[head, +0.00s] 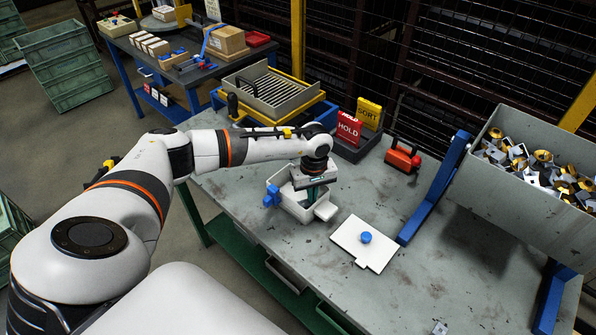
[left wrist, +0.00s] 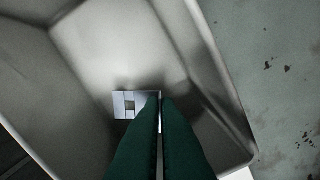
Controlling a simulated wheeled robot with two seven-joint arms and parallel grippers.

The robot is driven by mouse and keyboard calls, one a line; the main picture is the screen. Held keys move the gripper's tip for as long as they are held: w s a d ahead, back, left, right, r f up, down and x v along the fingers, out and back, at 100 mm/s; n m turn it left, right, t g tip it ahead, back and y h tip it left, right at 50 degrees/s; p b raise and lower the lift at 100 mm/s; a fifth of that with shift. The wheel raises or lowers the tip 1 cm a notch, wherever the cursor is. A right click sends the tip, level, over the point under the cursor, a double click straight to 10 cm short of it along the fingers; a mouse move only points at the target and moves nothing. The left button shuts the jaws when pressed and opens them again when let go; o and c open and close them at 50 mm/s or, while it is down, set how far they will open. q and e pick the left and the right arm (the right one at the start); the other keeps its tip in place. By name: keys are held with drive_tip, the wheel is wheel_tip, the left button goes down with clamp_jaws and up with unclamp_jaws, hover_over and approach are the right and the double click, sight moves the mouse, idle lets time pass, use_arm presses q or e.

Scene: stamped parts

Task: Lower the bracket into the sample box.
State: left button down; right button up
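The sample box (head: 291,208) is a white open box with a blue clip on its left side, standing on the grey table. My left gripper (head: 311,194) points down into it. In the left wrist view the box's pale inner walls (left wrist: 95,45) surround the green fingers (left wrist: 161,98). The fingers are nearly together, with the bracket (left wrist: 125,104) at their tips. The head view hides the bracket. My right gripper is not in view.
A white lid (head: 357,252) with a blue knob lies right of the box. A grey bin (head: 490,208) of mixed stamped parts stands at right. Red HOLD (head: 349,129) and yellow SORT (head: 369,113) signs and a slotted tray (head: 271,92) stand behind.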

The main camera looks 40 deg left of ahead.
use_arm(q)
drive_tip(key=shift+f+b, duration=0.65)
drive_tip(key=shift+f, duration=0.15)
idle(0.4)
drive_tip(key=c, duration=1.6)
unclamp_jaws()
wheel_tip(320, 180, up, 12)
drive_tip(key=shift+r+b, duration=0.1)
drive_tip(key=shift+b, duration=0.45)
